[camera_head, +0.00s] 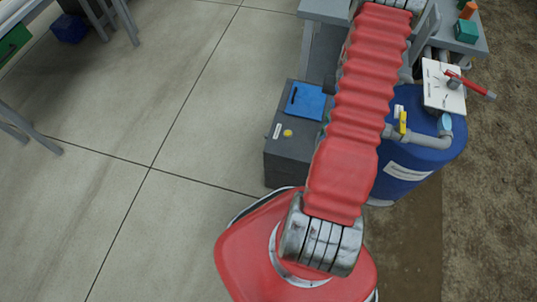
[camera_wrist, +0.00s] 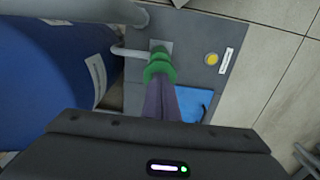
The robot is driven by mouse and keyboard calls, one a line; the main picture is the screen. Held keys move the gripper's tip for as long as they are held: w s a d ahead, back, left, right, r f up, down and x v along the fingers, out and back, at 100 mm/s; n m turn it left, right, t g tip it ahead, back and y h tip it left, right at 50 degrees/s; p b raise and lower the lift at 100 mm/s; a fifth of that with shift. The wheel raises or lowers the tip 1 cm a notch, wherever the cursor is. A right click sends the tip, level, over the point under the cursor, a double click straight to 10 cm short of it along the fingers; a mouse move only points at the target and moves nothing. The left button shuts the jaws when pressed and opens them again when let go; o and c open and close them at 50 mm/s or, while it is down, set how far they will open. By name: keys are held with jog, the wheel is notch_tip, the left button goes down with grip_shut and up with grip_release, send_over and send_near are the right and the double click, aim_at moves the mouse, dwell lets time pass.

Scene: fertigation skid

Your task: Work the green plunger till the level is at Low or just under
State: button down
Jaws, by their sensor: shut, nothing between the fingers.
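The green plunger (camera_wrist: 158,66) shows in the wrist view as a stepped green knob on a light plate on top of the grey box. My gripper (camera_wrist: 160,88) is shut and empty, with its fingertips right at the near side of the plunger. I cannot tell whether they touch it. The plunger is hidden behind my red arm in the head view, and so is my gripper. No level scale or Low mark can be read in either view.
The grey box (camera_head: 290,160) bears a blue pad (camera_head: 306,100) and a yellow button (camera_head: 288,133). A blue drum (camera_head: 405,170) with grey pipe and yellow valve handle (camera_head: 402,122) stands beside it. A white panel (camera_head: 436,92) carries a red lever.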

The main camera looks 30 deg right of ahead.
jog(key=shift+f, duration=2.8)
jog(key=shift+r, duration=3.4)
